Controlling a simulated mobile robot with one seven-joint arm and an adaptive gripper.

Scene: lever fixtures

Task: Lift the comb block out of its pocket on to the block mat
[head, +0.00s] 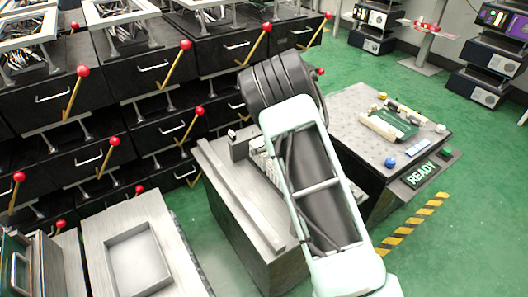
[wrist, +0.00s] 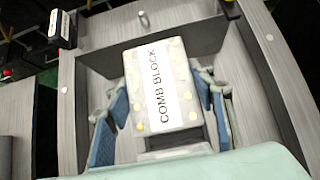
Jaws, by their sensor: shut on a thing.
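The comb block (wrist: 160,90) is a pale block with yellowish dots and a white "COMB BLOCK" label, in the wrist view. It stands within the grey walls of its pocket (wrist: 208,42). My gripper (wrist: 165,122) has its blue fingers on both sides of the block and is shut on it. I cannot tell whether the block's underside is clear of the pocket floor. In the head view my arm hides the gripper and block over the grey-topped fixture (head: 232,180). No mat is labelled; I cannot tell whether the dark green sheet (head: 403,131) on the right-hand table is the block mat.
The right-hand table (head: 350,115) carries pale pieces, a blue knob (head: 390,163) and a "READY" sign (head: 421,175). Black drawer units with red-knobbed levers (head: 185,45) stand behind. A shallow grey tray (head: 137,262) is at front left. Green floor lies between the fixtures.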

